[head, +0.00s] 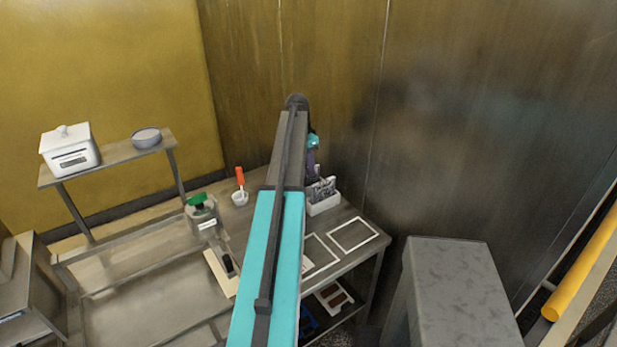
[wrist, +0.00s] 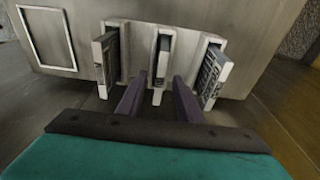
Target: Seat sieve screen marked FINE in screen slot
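A pale rack (wrist: 190,40) holds three upright sieve screens with dark mesh and light frames: a left screen (wrist: 105,62), a middle screen (wrist: 161,65) and a right screen (wrist: 213,78). Their markings are not readable, so I cannot tell which is FINE. My gripper (wrist: 160,79) is open, its two purple fingers pointing at the middle screen, one to each side of its near edge. I cannot tell whether they touch it. In the head view the rack (head: 325,206) stands on the bench behind my arm. I cannot make out the screen slot.
A green-topped device (head: 202,212), a white cup (head: 240,198) with an orange-handled tool, and a cream board (head: 219,274) are to the left. A grey block (head: 460,290) stands at right.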

